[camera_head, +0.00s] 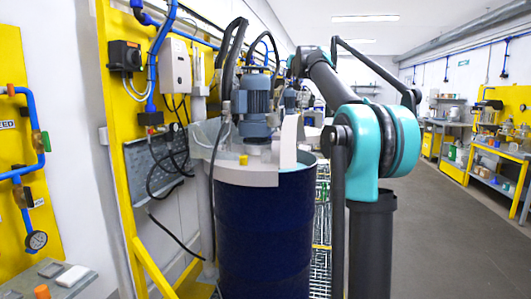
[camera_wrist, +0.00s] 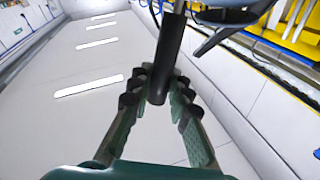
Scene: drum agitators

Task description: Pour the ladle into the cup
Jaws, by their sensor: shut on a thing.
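In the wrist view, my gripper (camera_wrist: 158,92) is shut on a dark, rod-like handle (camera_wrist: 169,50), which I take to be the ladle's. I cannot pick out the cup in either view. In the head view, my arm reaches away over the right side of the drum, and the gripper cannot be made out at its far end.
A dark blue drum (camera_head: 262,240) with a grey lid carries an agitator motor (camera_head: 254,105) close to my arm. A yellow frame with pipes and a white box (camera_head: 176,66) stands on the left. A bench (camera_head: 500,160) stands far right. The grey floor (camera_head: 440,240) between is clear.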

